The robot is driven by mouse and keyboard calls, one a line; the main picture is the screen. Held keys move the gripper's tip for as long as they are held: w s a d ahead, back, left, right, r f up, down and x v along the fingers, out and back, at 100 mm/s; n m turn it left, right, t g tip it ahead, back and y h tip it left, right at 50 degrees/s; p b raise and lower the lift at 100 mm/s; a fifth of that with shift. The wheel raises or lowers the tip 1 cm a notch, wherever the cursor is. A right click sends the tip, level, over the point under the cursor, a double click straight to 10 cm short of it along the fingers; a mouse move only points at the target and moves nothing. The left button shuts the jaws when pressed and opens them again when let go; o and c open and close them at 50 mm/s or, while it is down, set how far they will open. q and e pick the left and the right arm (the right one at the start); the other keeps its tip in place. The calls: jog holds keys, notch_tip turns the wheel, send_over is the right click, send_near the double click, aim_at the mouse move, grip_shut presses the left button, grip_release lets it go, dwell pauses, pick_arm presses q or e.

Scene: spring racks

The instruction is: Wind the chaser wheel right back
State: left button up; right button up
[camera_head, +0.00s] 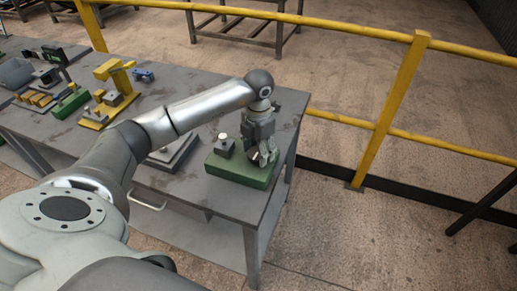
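A green block-like base (232,173) stands near the right end of the grey workbench (205,196). A dark grey block with a pale round knob (224,144) sits on the left part of this base. My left gripper (264,158) points down over the right part of the base, with its fingertips at or just above its top. No wheel can be made out clearly; the fingers cover that part of the base. Whether the fingers are closed on something is too small to tell. My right gripper is out of view.
A grey stepped plate (172,158) lies left of the green base, partly behind my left arm. A yellow press-like fixture (113,75), a small blue part (144,75) and a green block (70,104) stand further left. A yellow railing (394,95) runs behind the bench.

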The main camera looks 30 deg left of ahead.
pick_arm(q)
jog(key=c, duration=0.4)
jog(key=shift+n, duration=0.4)
jog(key=n+b, duration=0.1)
jog(key=n, duration=0.1)
jog(key=shift+n, duration=0.4)
jog(key=n, duration=0.4)
jog(key=shift+a+n, duration=0.15)
jog(key=shift+n, duration=0.15)
jog(key=n, duration=0.4)
jog(key=shift+r+b, duration=0.1)
jog(key=shift+b, duration=0.2)
jog(key=n, duration=0.5)
jog(key=shift+a, duration=0.1)
jog(key=shift+n, duration=0.3)
